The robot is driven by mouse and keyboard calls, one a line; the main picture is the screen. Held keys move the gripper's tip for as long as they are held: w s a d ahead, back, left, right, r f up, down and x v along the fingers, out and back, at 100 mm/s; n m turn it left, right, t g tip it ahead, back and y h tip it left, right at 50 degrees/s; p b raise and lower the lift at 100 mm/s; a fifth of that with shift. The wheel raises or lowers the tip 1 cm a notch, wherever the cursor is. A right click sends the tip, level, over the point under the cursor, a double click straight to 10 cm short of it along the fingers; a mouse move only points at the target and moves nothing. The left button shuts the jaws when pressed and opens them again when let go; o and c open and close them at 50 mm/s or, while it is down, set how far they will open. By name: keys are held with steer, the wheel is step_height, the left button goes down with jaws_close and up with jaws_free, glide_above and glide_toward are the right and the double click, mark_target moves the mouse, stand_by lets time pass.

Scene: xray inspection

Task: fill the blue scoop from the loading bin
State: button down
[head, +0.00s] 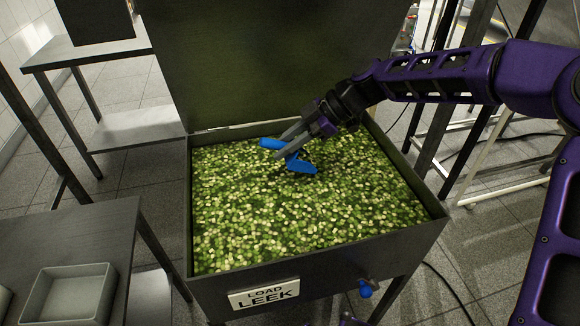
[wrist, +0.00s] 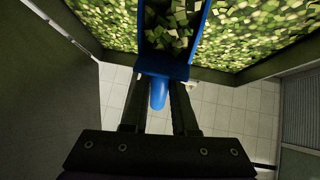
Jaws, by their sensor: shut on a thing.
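The loading bin (head: 320,297) is a dark metal box, filled broadly with chopped green leek (head: 300,220) and marked with a "LOAD LEEK" label (head: 264,294). My gripper (head: 287,146) is over the back part of the bin, shut on the blue scoop (head: 300,164). In the head view the gripper fingers cover part of the scoop. In the wrist view the scoop (wrist: 163,67) extends away from the fingers, its handle between them, and green and pale leek pieces (wrist: 174,25) lie inside its walls. The far end of the scoop is cut off there.
A dark upright panel (head: 260,60) rises behind the bin. A grey table (head: 110,230) at the lower left holds a light open tray (head: 68,295). A metal table (head: 95,50) stands at the back left. Dark posts stand right of the bin.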

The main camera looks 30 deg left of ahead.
steer(key=shift+r+t+h+p, duration=0.3)
steer(key=shift+r+h+p, duration=0.15)
steer(key=shift+r, duration=0.3)
steer(key=r+p, duration=0.2)
steer(key=r, duration=0.1)
steer(key=s+a+r+t+h+p, duration=0.1)
steer(key=r+p, duration=0.1)
steer(key=r, duration=0.1)
steer(key=a+r+t+h+p, duration=0.1)
steer(key=r+p, duration=0.2)
steer(key=r, duration=0.1)
steer(key=shift+s, duration=0.3)
steer(key=shift+s+a+r+h, duration=0.15)
steer(key=shift+r+h, duration=0.3)
steer(key=shift+r, duration=0.4)
